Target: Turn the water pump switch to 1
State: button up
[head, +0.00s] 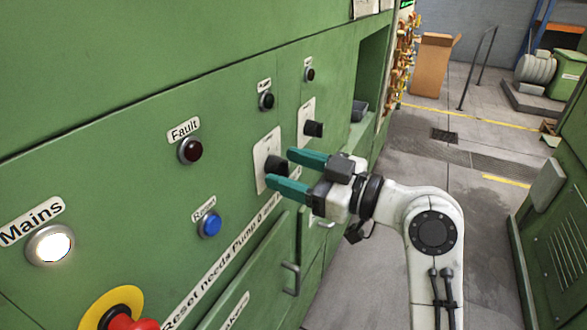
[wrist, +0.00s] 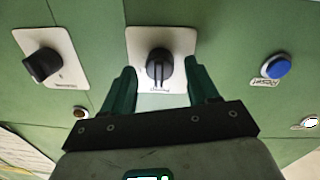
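A black rotary knob (head: 276,168) sits on a white plate (head: 262,150) on the green panel. In the wrist view the same knob (wrist: 159,66) has its ridge running up and down the picture. Its label is too small to read surely, so I cannot tell if it is the water pump switch. My gripper (head: 281,167) is open, with one teal finger on each side of this knob. In the wrist view gaps show between both fingers and the knob. A second black knob (head: 313,129) on its own plate is farther along; its ridge looks slanted in the wrist view (wrist: 42,65).
A blue Reset button (head: 210,225), a dark red Fault lamp (head: 190,151) and a lit Mains lamp (head: 51,245) are on the panel. A red emergency stop (head: 128,323) is at the bottom left. A door handle (head: 291,279) sticks out below my gripper. Open floor lies right.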

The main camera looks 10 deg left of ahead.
jog(key=c, duration=1)
jog(key=shift+m+p, duration=0.3)
jog(key=m+p, duration=0.3)
jog(key=m, duration=0.1)
jog(key=shift+w+r, duration=0.1)
jog(key=shift+r, duration=0.1)
jog(key=m+p, duration=0.3)
jog(key=m, duration=0.1)
jog(key=shift+d+m+p, duration=0.1)
jog(key=shift+m+p, duration=0.2)
jog(key=shift+p, duration=0.1)
jog(key=shift+w+f+m+p, duration=0.1)
jog(key=shift+m+p, duration=0.8)
jog(key=shift+m, duration=0.2)
jog(key=shift+g, duration=0.4)
jog(key=o, duration=1)
jog(key=shift+f, duration=0.1)
